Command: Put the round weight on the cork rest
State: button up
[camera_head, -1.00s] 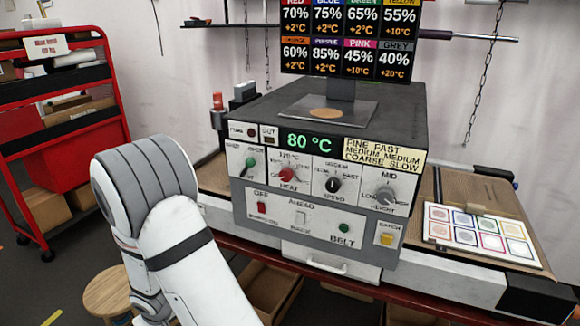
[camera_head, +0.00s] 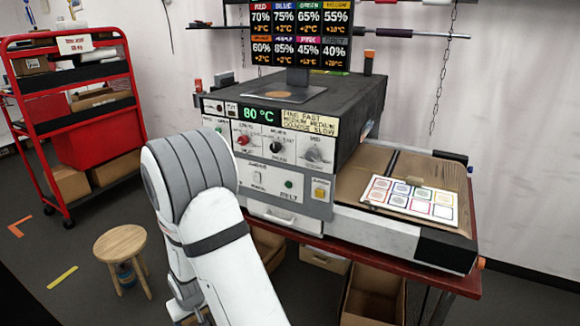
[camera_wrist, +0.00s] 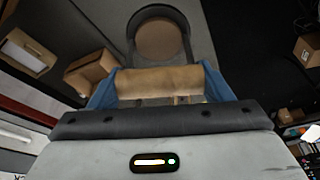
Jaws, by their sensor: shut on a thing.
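My gripper (camera_wrist: 160,88) shows in the wrist view with its two blue fingers on either side of a tan-brown piece (camera_wrist: 158,80), shut on it. I take this to be the round weight; only one side of it shows. Beyond it is a brown disc in a dark grey rim (camera_wrist: 160,40); I cannot tell what it belongs to. In the head view the gripper is hidden beyond my white arm. A cork disc (camera_head: 272,93), apparently the cork rest, lies on a grey plate (camera_head: 306,95) on the machine's top.
The grey machine (camera_head: 345,112) stands on a red-edged table under a display board. A card of coloured squares (camera_head: 410,197) lies on the belt at right. A wooden stool (camera_head: 120,243) stands on the floor at left, before a red cart (camera_head: 95,150). Open floor lies around the stool.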

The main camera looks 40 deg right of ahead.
aim_at(278, 94)
jog(key=z, duration=0.1)
jog(key=k, duration=0.3)
jog(key=z, duration=0.9)
jog(key=i, duration=1)
jog(key=z, duration=0.1)
